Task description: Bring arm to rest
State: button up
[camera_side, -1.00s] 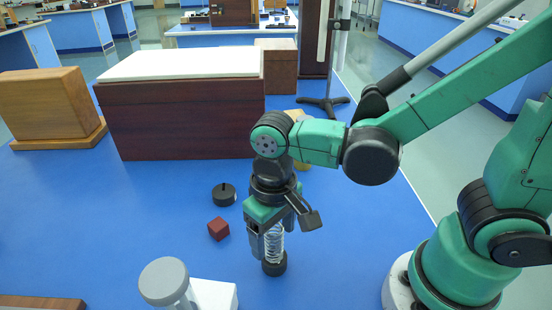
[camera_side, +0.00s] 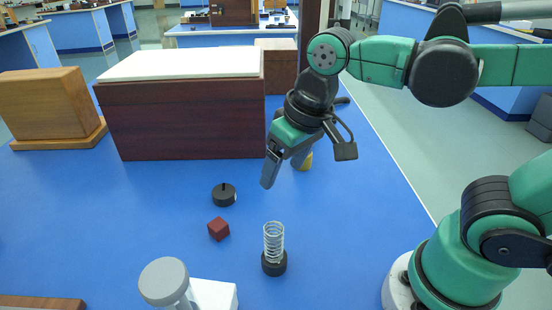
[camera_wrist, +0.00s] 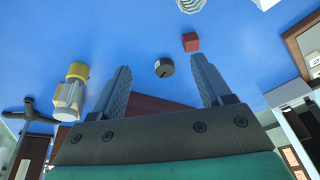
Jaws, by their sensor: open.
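My gripper (camera_side: 284,176) is open and empty in the side view. It is tilted and raised above the blue bench, between the dark wooden box and the spring. In the wrist view my gripper (camera_wrist: 164,80) shows two grey fingers spread wide, with nothing held between them. A coil spring (camera_side: 274,240) stands upright on a round black base (camera_side: 274,264) on the bench, below and apart from my gripper. At the top edge of the wrist view the spring (camera_wrist: 190,5) shows only in part.
A black knob-like disc (camera_side: 224,195) and a red cube (camera_side: 219,229) lie on the bench. A grey-lidded jar (camera_side: 164,282) and a white block (camera_side: 215,294) stand in front. A dark wooden box (camera_side: 185,120) stands behind. A yellow-capped bottle (camera_wrist: 69,95) shows in the wrist view.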

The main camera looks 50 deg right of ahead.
jog(key=w+d+f+t, duration=0.1)
jog(key=d+t, duration=0.2)
jog(key=d, duration=0.2)
jog(key=shift+w+d+f+t+h, duration=0.15)
jog(key=shift+d+f+t+h, duration=0.05)
jog(key=shift+d+t+h, duration=0.2)
jog(key=shift+a, duration=0.1)
dwell(0.6)
